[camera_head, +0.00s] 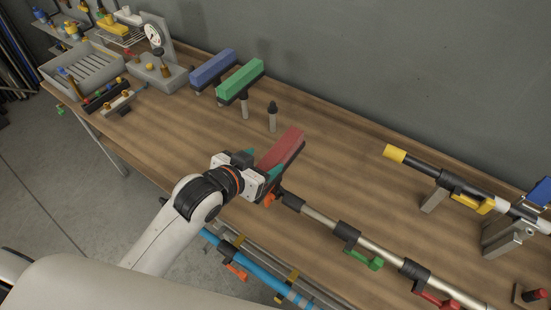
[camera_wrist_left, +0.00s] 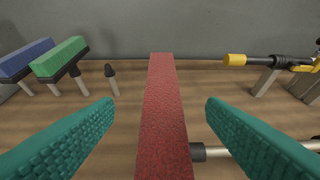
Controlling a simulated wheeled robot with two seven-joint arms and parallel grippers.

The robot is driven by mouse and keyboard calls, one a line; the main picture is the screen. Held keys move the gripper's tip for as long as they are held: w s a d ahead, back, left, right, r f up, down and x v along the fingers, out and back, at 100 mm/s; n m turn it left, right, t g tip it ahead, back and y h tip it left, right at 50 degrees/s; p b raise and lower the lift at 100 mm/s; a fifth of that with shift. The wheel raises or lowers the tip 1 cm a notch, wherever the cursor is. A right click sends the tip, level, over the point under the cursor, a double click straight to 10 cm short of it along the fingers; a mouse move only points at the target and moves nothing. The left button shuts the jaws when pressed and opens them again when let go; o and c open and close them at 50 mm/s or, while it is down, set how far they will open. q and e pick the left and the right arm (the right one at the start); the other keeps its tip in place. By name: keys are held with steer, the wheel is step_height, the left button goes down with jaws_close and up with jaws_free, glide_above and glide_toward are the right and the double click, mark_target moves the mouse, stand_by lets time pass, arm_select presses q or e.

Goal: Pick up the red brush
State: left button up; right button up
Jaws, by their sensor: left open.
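The red brush (camera_head: 283,148) is a long red block in front of my left gripper in the head view. In the left wrist view the red brush (camera_wrist_left: 163,115) runs lengthwise between the two teal fingers, with a gap on each side. My left gripper (camera_head: 262,172) is open around it; its fingers (camera_wrist_left: 160,115) do not touch the red block in the wrist view. The near end of the brush is partly hidden by the gripper in the head view. My right gripper is not in view.
A green brush (camera_head: 240,81) and a blue brush (camera_head: 212,68) stand behind on the wooden table (camera_head: 340,200). A dark-tipped peg (camera_head: 272,117) stands nearby. A metal pole with valves (camera_head: 320,220) lies to the right. A yellow-tipped pole (camera_head: 396,153) rests on stands further right.

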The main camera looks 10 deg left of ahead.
mark_target(274, 155)
arm_select(q)
steer(key=shift+w+d+f, duration=0.2)
steer(key=shift+w, duration=0.25)
steer(key=shift+w+d+f+p, duration=0.25)
steer(key=shift+w+p, duration=0.1)
steer(key=shift+w, duration=0.1)
steer(key=p+x, duration=0.1)
steer(key=x, duration=0.2)
steer(key=shift+w+d+f+p, duration=0.2)
steer(key=shift+w+p, duration=0.1)
steer(key=shift+p, duration=0.1)
steer(key=shift+w+f, duration=0.25)
steer(key=shift+c, duration=0.2)
steer(key=shift+r, duration=0.1)
steer(key=c, duration=1.2)
